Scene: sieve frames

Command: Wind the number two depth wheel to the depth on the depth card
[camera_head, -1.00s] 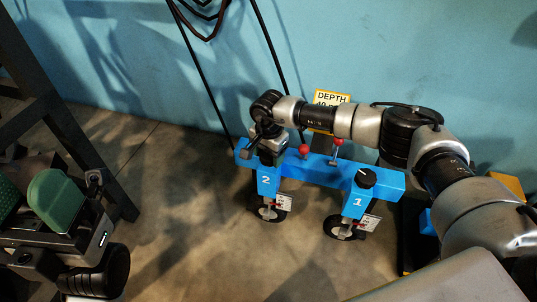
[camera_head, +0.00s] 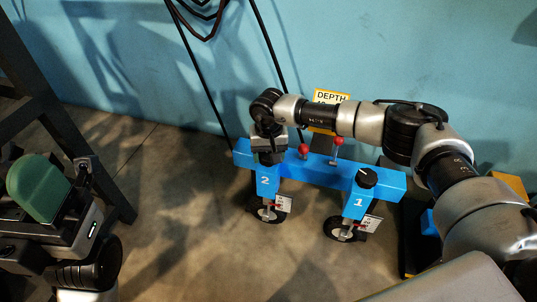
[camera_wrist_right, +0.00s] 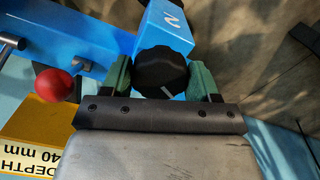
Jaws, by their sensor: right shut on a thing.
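The blue frame (camera_head: 315,172) carries unit 2 (camera_head: 265,181) on the left and unit 1 (camera_head: 358,202) on the right. My right gripper (camera_head: 268,157) is over the top of unit 2, hiding its knob in the head view. In the right wrist view my right gripper's (camera_wrist_right: 160,82) green fingers are shut on the black ribbed knob (camera_wrist_right: 160,68) beside the 2. A white mark on it points to the lower right. The yellow depth card (camera_wrist_right: 40,150) reads 40 mm. It is partly covered by my arm in the head view (camera_head: 331,97). My left gripper (camera_head: 40,188) is at the left; its opening is unclear.
Unit 1 has its own black knob (camera_head: 366,177). Two red-tipped levers (camera_head: 303,149) (camera_head: 338,141) stand between the units. Small wheels (camera_head: 270,214) with white tags sit below. A dark frame (camera_head: 50,115) stands at left. The middle floor is clear.

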